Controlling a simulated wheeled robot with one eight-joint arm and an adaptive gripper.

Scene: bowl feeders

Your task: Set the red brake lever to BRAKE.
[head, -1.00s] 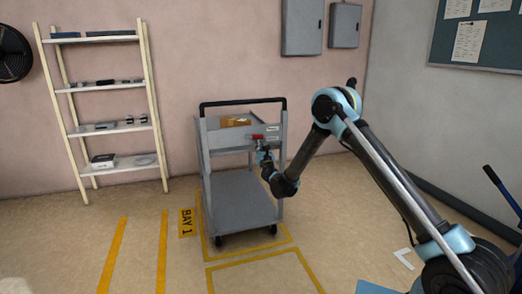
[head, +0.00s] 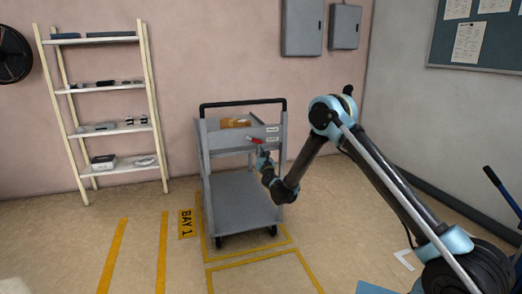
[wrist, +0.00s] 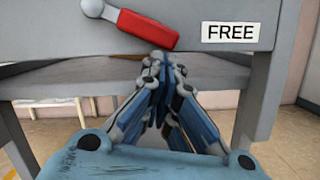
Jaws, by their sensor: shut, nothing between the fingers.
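The red brake lever (head: 256,141) is on the grey end panel of a cart. In the wrist view the red grip (wrist: 146,29) runs from a grey pivot at upper left, sloping down to the right. A white FREE label (wrist: 230,32) is right of the grip's end. My gripper (head: 261,152) is at the panel, just below the lever; its shut fingertips (wrist: 162,58) are close under the grip's lower right end. I cannot tell whether they touch it. No BRAKE label is readable.
The grey cart (head: 240,192) has a lower shelf, a black handle and a brown box (head: 236,122) in its top. It stands in a yellow-marked floor bay beside a BAY 1 sign (head: 186,223). A shelf rack (head: 107,128) stands left. Open floor lies in front.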

